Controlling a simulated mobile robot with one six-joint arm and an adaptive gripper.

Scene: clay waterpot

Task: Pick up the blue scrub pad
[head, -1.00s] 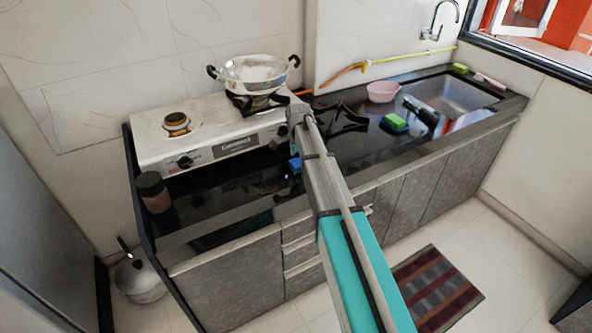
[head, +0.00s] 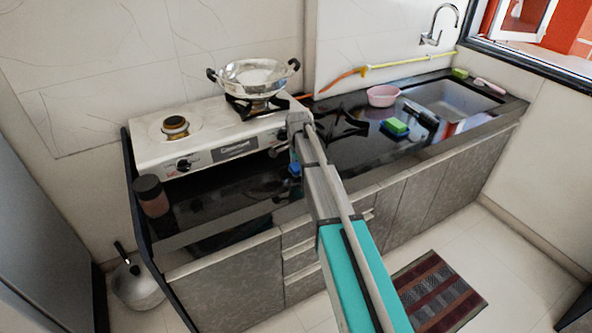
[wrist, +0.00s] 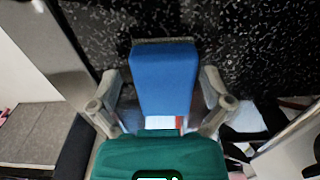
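The blue scrub pad (wrist: 164,80) stands out large in the wrist view, between the two fingers of my gripper (wrist: 160,82). A narrow gap shows between the pad and the left finger; the right finger is very close to the pad. The fingers look spread around it, and I cannot tell whether the right one touches. In the head view the pad (head: 295,169) is a small blue patch on the black counter by the stove front, partly hidden by my arm.
A white stove (head: 215,140) with a steel pan (head: 254,76) stands behind. A brown jar (head: 151,195) is at the counter's left end. A green sponge (head: 397,126), pink bowl (head: 383,96) and sink (head: 450,100) are to the right. Dark speckled counter (wrist: 250,45) surrounds the pad.

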